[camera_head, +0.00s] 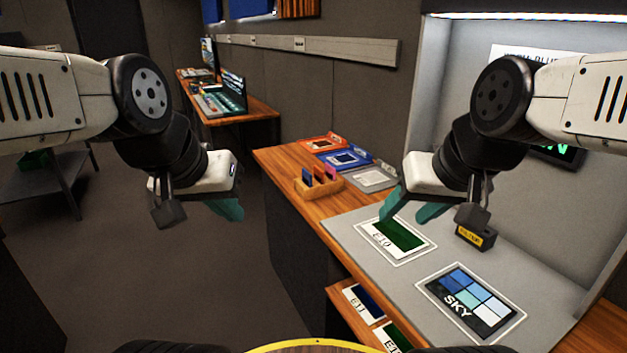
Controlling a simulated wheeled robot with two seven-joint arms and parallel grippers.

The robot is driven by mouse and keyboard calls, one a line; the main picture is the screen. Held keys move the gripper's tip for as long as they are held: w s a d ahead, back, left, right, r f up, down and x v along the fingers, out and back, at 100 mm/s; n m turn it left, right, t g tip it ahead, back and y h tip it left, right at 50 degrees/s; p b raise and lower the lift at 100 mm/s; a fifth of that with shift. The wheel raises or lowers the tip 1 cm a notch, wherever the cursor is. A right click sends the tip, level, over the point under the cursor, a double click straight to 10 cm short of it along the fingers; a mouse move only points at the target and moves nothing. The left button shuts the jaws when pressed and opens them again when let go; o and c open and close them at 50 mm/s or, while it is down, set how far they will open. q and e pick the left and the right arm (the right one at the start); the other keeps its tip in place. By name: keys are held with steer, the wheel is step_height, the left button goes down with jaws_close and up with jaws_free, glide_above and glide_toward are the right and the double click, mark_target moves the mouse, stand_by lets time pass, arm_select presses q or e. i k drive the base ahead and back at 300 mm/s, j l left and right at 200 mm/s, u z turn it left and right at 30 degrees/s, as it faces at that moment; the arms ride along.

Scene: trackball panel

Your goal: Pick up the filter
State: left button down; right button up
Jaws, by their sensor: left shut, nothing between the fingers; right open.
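A white card marked E10 with a dark green window (404,234) lies in a white-outlined field on the grey panel (352,232); it looks like a filter. My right gripper (411,209) is open with teal fingertips, at the far edge of this card in the picture. Nothing shows between its fingers. I cannot tell its height above the card. My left gripper (228,208) is shut and empty, over the floor left of the counter. More cards, one with a blue window (367,301) and one with a green window (397,337), lie on a lower wooden shelf.
A SKY swatch card (467,301) lies in the nearer field. A dark block with a yellow label (474,236) stands right of E10. A wooden holder with coloured pieces (319,184) and red, blue and grey trays (372,179) stand farther back. A wall rises at right.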

mark_target(330, 171)
steer(key=i+j+z, duration=0.3)
steer(key=i+j, duration=0.95)
